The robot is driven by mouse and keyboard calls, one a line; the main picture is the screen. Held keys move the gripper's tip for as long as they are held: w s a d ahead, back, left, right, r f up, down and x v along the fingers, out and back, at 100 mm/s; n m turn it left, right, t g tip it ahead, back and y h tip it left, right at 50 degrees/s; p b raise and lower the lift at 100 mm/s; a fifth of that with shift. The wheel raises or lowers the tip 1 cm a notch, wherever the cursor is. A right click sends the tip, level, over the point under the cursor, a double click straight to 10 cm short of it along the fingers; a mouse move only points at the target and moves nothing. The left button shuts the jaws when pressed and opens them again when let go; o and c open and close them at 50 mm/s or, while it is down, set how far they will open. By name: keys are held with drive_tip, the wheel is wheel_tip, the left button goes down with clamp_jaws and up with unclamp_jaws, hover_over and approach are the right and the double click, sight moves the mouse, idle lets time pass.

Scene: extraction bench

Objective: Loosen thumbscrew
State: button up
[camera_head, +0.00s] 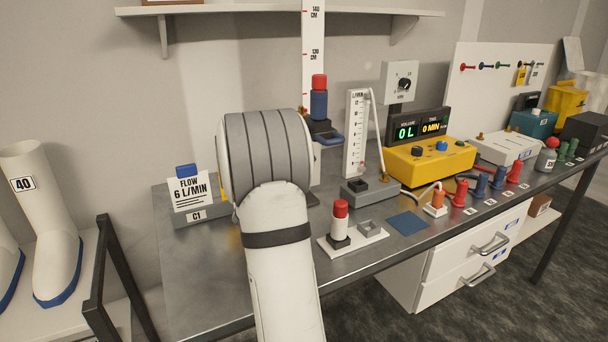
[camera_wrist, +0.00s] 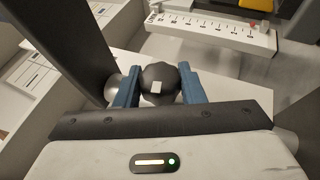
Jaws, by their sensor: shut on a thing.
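The thumbscrew (camera_wrist: 159,84) shows in the wrist view as a dark round knob with a small white mark on its face. My gripper (camera_wrist: 160,72) is shut on it, with one blue finger on each side of the knob. In the head view my arm hides the gripper and the thumbscrew. Beside my arm in that view stands an upright white scale (camera_head: 313,42) marked in cm. A dark carriage (camera_head: 321,128) on it bears a blue bottle with a red cap (camera_head: 319,98).
A flow card (camera_head: 189,193) stands left of my arm. A flowmeter (camera_head: 356,135), a yellow meter box (camera_head: 430,162) and a small tray with a red-capped bottle (camera_head: 340,222) stand to the right. The flowmeter also shows in the wrist view (camera_wrist: 215,34). Bare bench (camera_head: 215,292) lies at the front left.

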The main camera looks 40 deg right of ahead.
drive_tip(key=shift+f+n+h+b, duration=0.3)
drive_tip(key=shift+h+b, duration=0.2)
drive_tip(key=shift+b, duration=0.5)
drive_tip(key=shift+r+t+b, duration=0.25)
drive_tip(key=shift+t+b, duration=0.05)
drive_tip(key=o, duration=1)
drive_tip(key=shift+a+f, duration=0.15)
drive_tip(key=shift+a, duration=0.1)
drive_tip(key=a, duration=0.4)
drive_tip(key=s+a, duration=0.1)
drive_tip(key=a, duration=0.4)
drive_tip(key=s+a+f, duration=0.1)
drive_tip(key=a, duration=0.4)
drive_tip(key=shift+b, duration=0.35)
